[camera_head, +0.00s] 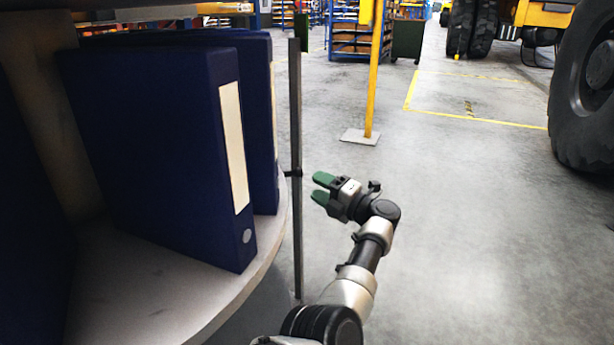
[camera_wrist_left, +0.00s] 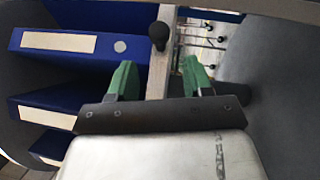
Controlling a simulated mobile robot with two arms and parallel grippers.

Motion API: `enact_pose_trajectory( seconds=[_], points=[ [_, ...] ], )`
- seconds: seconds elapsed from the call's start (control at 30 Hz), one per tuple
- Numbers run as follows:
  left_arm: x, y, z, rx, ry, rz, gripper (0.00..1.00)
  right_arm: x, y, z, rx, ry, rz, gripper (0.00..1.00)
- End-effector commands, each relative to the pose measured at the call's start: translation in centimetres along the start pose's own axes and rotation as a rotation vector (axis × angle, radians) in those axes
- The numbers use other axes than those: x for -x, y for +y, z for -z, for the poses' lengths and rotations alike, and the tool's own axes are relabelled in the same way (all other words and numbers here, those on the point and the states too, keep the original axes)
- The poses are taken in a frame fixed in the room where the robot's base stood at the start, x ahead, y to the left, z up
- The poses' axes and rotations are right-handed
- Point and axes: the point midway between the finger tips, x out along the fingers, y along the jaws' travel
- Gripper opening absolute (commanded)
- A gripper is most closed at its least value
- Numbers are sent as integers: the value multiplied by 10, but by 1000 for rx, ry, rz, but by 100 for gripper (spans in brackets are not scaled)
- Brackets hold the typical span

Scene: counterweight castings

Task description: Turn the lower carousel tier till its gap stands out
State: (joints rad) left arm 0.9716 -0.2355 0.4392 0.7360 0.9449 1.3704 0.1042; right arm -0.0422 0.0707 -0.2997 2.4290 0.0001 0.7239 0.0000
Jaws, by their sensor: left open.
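A carousel tier (camera_head: 166,305) with a pale round shelf fills the left of the head view. Blue binders (camera_head: 160,150) stand on it; they also show at left in the wrist view (camera_wrist_left: 70,45). I cannot tell whether this tier is the lower one. A grey upright bar (camera_head: 296,240) with a small black knob (camera_head: 292,173) stands at the tier's rim. In the wrist view the bar (camera_wrist_left: 160,75) and knob (camera_wrist_left: 158,36) appear between the green fingers. My left gripper (camera_head: 321,188) is open and empty, just right of the bar, apart from it. My right gripper is out of view.
A yellow post (camera_head: 374,70) on a grey foot plate (camera_head: 360,137) stands behind my gripper. A large vehicle tyre (camera_head: 585,95) is at far right, with racks (camera_head: 355,35) behind. The concrete floor right of my arm is clear.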

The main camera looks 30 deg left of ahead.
Motion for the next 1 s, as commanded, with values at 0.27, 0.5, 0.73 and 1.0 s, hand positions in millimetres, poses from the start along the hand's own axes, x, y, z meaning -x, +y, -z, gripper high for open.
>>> enact_pose_trajectory(
  seconds=[0.27, 0.5, 0.73, 1.0],
  points=[
    [7, 0, 0, -1, 0, 0, 51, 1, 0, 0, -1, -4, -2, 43],
    [0, -1, 5, -7, -17, -39, 26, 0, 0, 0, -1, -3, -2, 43],
    [-19, 12, 39, -101, -211, -359, 0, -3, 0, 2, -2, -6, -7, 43],
    [37, 46, 90, -323, -559, -778, 0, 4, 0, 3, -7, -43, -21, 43]
  ],
)
